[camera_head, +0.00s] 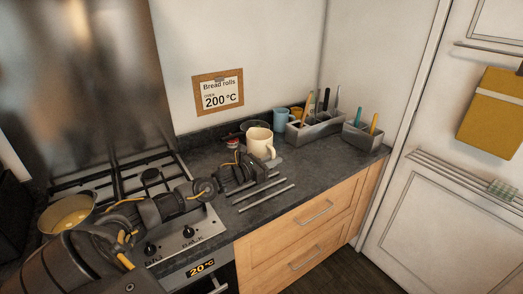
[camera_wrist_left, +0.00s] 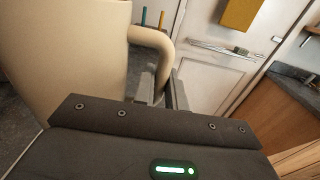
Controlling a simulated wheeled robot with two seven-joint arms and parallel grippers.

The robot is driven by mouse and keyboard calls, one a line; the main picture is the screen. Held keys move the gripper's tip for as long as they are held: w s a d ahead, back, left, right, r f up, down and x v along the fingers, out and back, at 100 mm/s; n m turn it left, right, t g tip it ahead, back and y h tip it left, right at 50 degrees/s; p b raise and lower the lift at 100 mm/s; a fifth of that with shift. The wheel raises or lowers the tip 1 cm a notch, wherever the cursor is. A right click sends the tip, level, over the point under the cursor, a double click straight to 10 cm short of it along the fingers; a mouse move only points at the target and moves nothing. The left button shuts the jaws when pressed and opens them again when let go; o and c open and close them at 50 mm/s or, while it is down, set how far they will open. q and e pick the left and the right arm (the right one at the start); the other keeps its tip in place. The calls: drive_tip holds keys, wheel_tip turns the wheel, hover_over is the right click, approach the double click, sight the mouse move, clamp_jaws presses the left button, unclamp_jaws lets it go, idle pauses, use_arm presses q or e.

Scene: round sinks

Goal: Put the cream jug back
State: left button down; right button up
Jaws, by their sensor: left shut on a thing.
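The cream jug (camera_head: 259,142) is in the head view, over the dark worktop near the back wall. My left gripper (camera_head: 262,166) reaches it from the left and is shut on it. In the left wrist view the jug (camera_wrist_left: 70,60) fills the upper left, upright, and its handle (camera_wrist_left: 160,50) runs down to the gripper's fingers (camera_wrist_left: 163,90). The fingers are at the handle; their exact contact is partly hidden. Whether the jug's base touches the worktop is hidden behind my gripper. My right gripper is not in view.
A blue mug (camera_head: 280,119) and a grey utensil holder (camera_head: 315,129) stand close behind and right of the jug. A dark bowl (camera_head: 254,127) is behind it. Metal bars (camera_head: 266,196) lie along the front worktop. A hob with a yellow pan (camera_head: 66,214) is at left.

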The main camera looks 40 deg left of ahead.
use_arm(q)
drive_tip(key=shift+d, duration=0.15)
drive_tip(key=shift+w+d+f, duration=0.1)
drive_tip(key=shift+w, duration=0.05)
drive_tip(key=shift+d+f, duration=0.1)
drive_tip(key=shift+f, duration=0.15)
drive_tip(key=shift+f+b, duration=2)
drive_tip(key=shift+f, duration=1.3)
drive_tip(key=shift+f+b, duration=0.65)
